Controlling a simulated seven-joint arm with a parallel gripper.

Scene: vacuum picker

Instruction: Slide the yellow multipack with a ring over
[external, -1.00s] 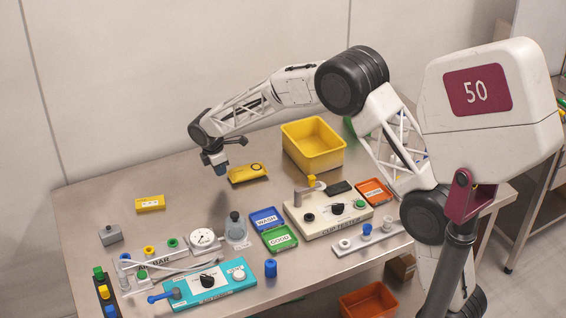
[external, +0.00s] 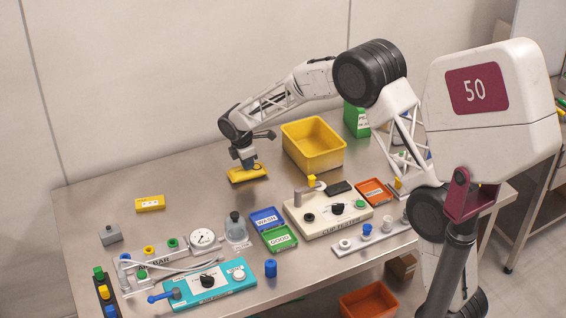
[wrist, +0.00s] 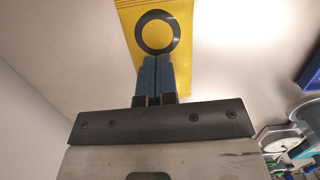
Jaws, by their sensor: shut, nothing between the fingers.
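The yellow multipack with a dark ring (external: 236,178) lies flat on the steel table, left of the yellow bin. My gripper (external: 247,166) is over it and hides part of its top. In the wrist view the multipack (wrist: 188,20) and its black ring show at the top, and my gripper (wrist: 155,58) has its blue fingers together with nothing between them. The fingertips overlap the lower edge of the ring in the picture; I cannot tell whether they touch the pack. Another yellow pack (external: 150,203), with small light marks, lies further left.
The yellow bin (external: 314,146) stands close to the right of the multipack. Wash and other trays (external: 267,218), a bottle (external: 235,226) and the cup tester (external: 327,212) stand towards the front. The table left of the multipack is clear as far as the other pack.

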